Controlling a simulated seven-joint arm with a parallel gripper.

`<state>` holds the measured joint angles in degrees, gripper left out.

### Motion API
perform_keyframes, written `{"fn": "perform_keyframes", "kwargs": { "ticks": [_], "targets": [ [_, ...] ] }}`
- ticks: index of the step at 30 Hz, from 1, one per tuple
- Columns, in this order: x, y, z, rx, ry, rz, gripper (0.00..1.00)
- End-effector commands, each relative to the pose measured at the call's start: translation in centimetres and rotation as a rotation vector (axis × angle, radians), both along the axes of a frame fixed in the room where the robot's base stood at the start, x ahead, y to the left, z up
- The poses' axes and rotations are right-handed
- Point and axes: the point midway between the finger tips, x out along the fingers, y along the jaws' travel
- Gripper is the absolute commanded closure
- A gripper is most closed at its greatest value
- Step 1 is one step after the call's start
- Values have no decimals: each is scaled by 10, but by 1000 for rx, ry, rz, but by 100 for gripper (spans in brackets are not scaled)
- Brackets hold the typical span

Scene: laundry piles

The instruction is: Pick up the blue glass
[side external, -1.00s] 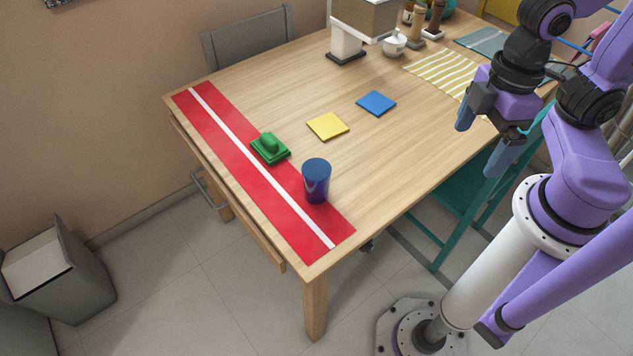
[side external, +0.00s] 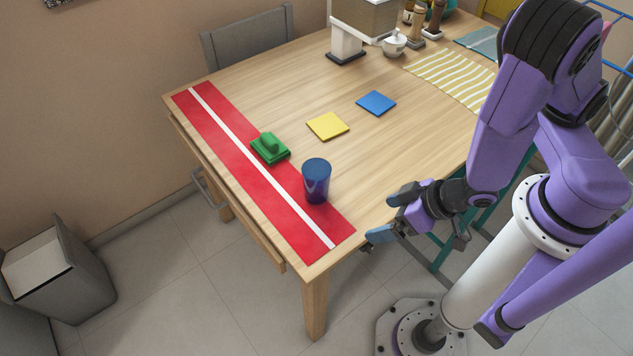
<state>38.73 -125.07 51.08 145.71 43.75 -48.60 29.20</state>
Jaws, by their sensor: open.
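The blue glass (side external: 316,181) stands upright near the right edge of the red runner with a white stripe (side external: 211,135), close to the table's near end. My gripper (side external: 384,214) is open and empty, to the right of the glass and a little lower in the picture, by the table's near right edge. Its fingers point left toward the glass and there is a clear gap between them.
A yellow square (side external: 327,126) and a blue square (side external: 376,103) lie flat on the table (side external: 300,85). A striped cloth (side external: 446,75) lies farther right. The wood between glass and gripper is clear.

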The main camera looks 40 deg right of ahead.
Motion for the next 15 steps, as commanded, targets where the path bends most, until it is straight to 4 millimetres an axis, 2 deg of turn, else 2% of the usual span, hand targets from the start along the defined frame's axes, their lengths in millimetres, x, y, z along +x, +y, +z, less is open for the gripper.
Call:
{"fn": "perform_keyframes", "kwargs": {
  "ticks": [3, 7, 15],
  "targets": [
    [16, -16, -8, 15, -154, -21, 1],
    [31, -29, -5, 48, -320, -9, 1],
    [41, -37, 9, 101, -512, 52, 1]
  ]
}}
